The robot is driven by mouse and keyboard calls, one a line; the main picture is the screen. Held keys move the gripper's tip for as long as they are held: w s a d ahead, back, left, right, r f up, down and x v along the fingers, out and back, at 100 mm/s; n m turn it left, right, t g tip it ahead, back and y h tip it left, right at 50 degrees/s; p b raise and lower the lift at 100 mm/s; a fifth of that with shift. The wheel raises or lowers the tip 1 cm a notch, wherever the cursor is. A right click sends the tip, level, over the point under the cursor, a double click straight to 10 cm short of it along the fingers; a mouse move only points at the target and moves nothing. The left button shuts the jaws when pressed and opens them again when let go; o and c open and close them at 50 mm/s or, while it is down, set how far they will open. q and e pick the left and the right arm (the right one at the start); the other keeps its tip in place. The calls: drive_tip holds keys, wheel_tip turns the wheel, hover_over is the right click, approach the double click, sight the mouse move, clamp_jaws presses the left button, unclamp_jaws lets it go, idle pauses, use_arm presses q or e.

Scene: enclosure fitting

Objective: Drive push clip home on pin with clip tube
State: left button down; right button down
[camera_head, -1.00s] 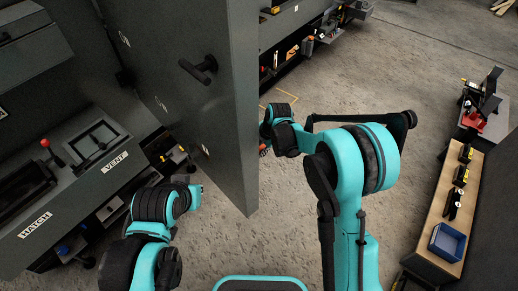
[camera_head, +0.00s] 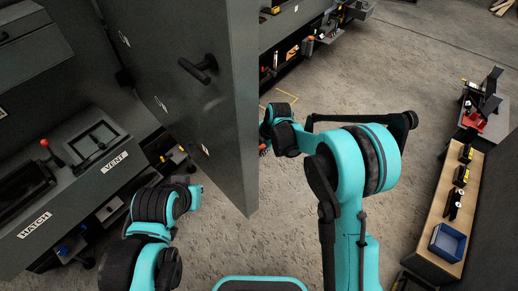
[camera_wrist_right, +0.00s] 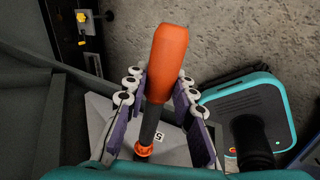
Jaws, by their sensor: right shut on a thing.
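My right gripper (camera_wrist_right: 160,82) is shut on an orange-handled tool (camera_wrist_right: 167,55), which I take to be the clip tube. Its dark shaft runs down between the purple finger pads to an orange ring near the bottom. In the head view the right hand is mostly hidden behind the edge of the tall grey door (camera_head: 225,120); a bit of orange shows there. I cannot make out the push clip or the pin in either view. My left arm is at lower left in the head view, but its fingers do not show.
The door with its black handle (camera_head: 198,68) stands upright between my arms. A grey console (camera_head: 75,185) with HATCH and VENT labels is at left. At right, a wooden-topped bench (camera_head: 440,215) holds a blue bin (camera_head: 447,242). The floor between is clear.

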drive_tip(key=shift+s+a, duration=0.95)
idle(1.1)
drive_tip(key=shift+w+d+f, duration=0.1)
drive_tip(key=shift+w+d, duration=2.75)
drive_tip(key=shift+d, duration=0.1)
drive_tip(key=s+d+m+g+h, duration=0.1)
drive_tip(key=s+d+m+h, duration=0.2)
drive_tip(key=s+d+m, duration=0.4)
drive_tip(key=s+d+m+g+h, duration=0.1)
drive_tip(key=s+d+m+h, duration=0.2)
drive_tip(key=s+d+m, duration=0.5)
drive_tip(key=s+m, duration=0.3)
drive_tip(key=m, duration=0.8)
drive_tip(key=shift+s+d+r+m+h, duration=0.2)
drive_tip(key=shift+s+d+m+h, duration=0.1)
drive_tip(key=shift+s+m, duration=0.1)
